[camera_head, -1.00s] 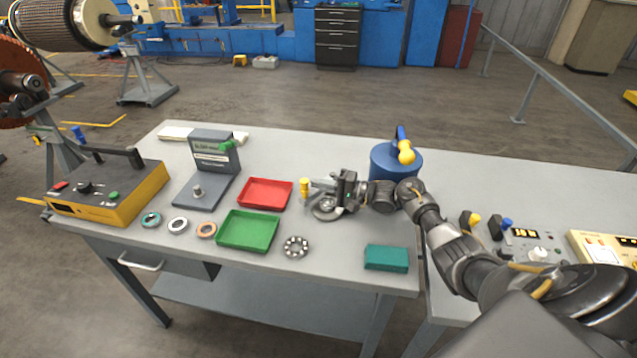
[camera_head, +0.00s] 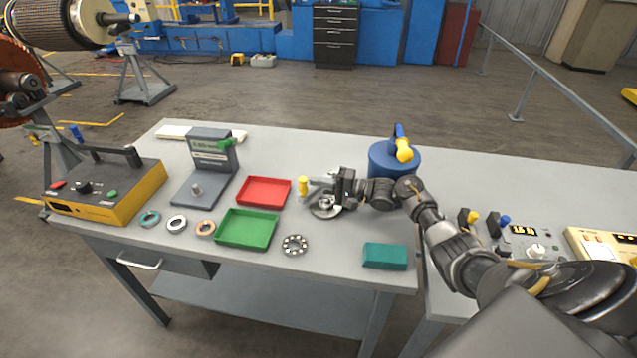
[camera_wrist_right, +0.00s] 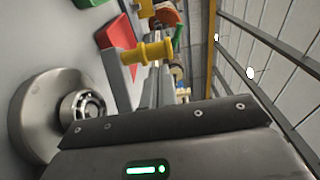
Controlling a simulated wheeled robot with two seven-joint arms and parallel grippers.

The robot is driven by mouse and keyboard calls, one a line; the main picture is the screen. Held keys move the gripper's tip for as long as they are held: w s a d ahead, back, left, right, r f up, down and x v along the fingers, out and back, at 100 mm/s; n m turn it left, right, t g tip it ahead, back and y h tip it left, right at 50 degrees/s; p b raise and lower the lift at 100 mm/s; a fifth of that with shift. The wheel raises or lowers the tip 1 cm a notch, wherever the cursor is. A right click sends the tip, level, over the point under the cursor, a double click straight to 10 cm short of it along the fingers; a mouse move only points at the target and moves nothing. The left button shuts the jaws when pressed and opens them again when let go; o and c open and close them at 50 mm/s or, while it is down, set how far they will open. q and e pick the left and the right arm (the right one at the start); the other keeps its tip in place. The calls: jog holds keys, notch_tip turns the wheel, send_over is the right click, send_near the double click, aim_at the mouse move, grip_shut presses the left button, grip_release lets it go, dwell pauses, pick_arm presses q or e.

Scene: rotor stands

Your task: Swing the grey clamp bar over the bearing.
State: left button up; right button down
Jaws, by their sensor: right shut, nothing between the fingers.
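The grey clamp bar (camera_wrist_right: 118,68) with its yellow knob (camera_wrist_right: 152,50) shows in the wrist view, off to the side of the bearing. In the head view the knob (camera_head: 303,186) stands at the left of the fixture. The bearing (camera_wrist_right: 82,106) sits in the round grey holder (camera_wrist_right: 36,112), its top uncovered. In the head view my gripper partly hides the holder (camera_head: 322,212). My right gripper (camera_head: 333,190) is shut and empty, low over the holder's right side, right of the knob. My left gripper is not in view.
A red tray (camera_head: 264,191) and a green tray (camera_head: 246,230) lie left of the fixture. A loose bearing (camera_head: 294,245) and a teal block (camera_head: 385,256) are in front. A blue drum (camera_head: 394,160) stands behind my right wrist.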

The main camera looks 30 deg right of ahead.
jog(key=shift+s, duration=0.1)
jog(key=b+v, duration=0.2)
jog(key=v, duration=0.8)
jog(key=shift+s+d, duration=0.2)
